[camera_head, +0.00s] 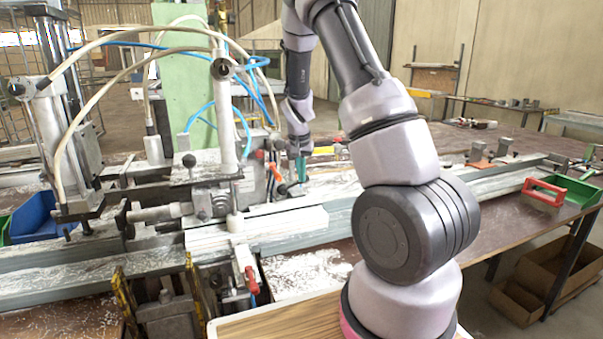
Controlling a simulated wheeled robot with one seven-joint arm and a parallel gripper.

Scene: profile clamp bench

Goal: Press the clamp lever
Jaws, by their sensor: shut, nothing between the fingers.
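My gripper (301,170) shows small at the end of my arm, pointing down over the clamp bench, with a teal part at its tip. It is shut and holds nothing. Left of it on the bench mechanism is an orange-red lever handle (274,172), close to the fingers; I cannot tell whether they touch. A second red-handled lever (251,279) hangs at the front edge of the bench, well apart from my gripper. The picture does not make clear which is the clamp lever.
A vertical press (60,130) with hoses stands at the left, beside a blue bin (35,220). A white cylinder column (223,120) rises left of my gripper. The right tabletop is partly clear.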

